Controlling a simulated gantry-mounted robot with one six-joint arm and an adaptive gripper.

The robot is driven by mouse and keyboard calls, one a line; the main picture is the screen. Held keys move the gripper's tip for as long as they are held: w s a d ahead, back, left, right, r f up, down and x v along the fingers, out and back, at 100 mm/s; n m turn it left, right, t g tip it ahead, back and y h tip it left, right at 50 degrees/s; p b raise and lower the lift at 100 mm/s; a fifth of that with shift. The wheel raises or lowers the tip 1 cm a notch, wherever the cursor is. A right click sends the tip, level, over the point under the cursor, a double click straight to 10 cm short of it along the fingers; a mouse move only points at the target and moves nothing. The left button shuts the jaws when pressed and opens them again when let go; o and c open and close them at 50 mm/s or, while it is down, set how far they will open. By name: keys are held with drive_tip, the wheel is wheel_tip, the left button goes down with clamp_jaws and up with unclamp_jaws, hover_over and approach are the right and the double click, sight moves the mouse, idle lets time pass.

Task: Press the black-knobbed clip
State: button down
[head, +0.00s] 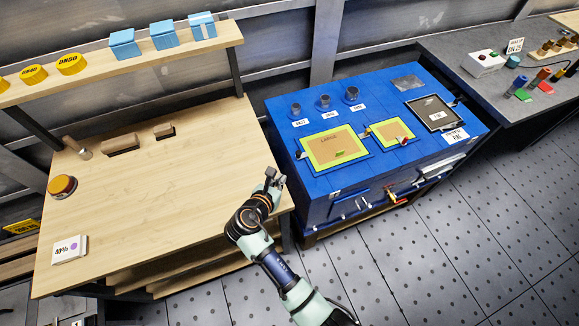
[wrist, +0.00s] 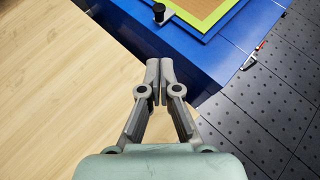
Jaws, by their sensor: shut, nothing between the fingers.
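A clip with a black knob (wrist: 160,12) stands at the left edge of a green-rimmed panel at the top of the wrist view. It also shows small in the head view (head: 301,155), at the left side of the larger yellow-green framed panel (head: 314,163) on the blue cabinet. My gripper (wrist: 159,65) is shut and empty, its fingertips together, just short of the knob in the wrist picture and apart from it. In the head view my gripper (head: 273,174) is over the gap between the wooden bench and the blue cabinet.
The blue cabinet (head: 318,209) also carries a smaller yellow-green framed panel (head: 392,131), a red-knobbed clip (head: 405,142), a dark framed panel (head: 435,122) and several round dark knobs. The wooden bench (head: 170,210) at left is mostly clear. Tools hang on the cabinet front.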

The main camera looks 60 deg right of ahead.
drive_tip(key=b, duration=0.4)
approach(303, 164)
drive_tip(key=w+d, duration=0.2)
drive_tip(key=d, duration=0.2)
drive_tip(key=d+b, duration=0.1)
drive_tip(key=shift+w+d+f, duration=0.15)
drive_tip(key=shift+w+d, duration=0.1)
drive_tip(key=shift+w, duration=0.05)
drive_tip(key=shift+d, duration=0.45)
drive_tip(key=s+d+p, duration=0.2)
drive_tip(key=shift+d+r+p, duration=0.15)
drive_tip(key=shift+r+p, duration=0.15)
drive_tip(key=shift+s+f, duration=0.1)
drive_tip(key=shift+f, duration=0.15)
drive_tip(key=shift+a+r+p, duration=0.25)
drive_tip(key=shift+a+p, duration=0.2)
drive_tip(key=shift+p, duration=0.05)
drive_tip(key=p+v, duration=0.1)
drive_tip(key=v, duration=0.3)
drive_tip(key=f+p+v, duration=0.1)
drive_tip(key=p+v, duration=0.1)
drive_tip(key=v, duration=0.2)
drive_tip(key=a+p+v, duration=0.1)
drive_tip(key=p+v, duration=0.1)
drive_tip(key=v, duration=0.2)
drive_tip(key=shift+a+f, duration=0.2)
drive_tip(key=shift+a, duration=0.05)
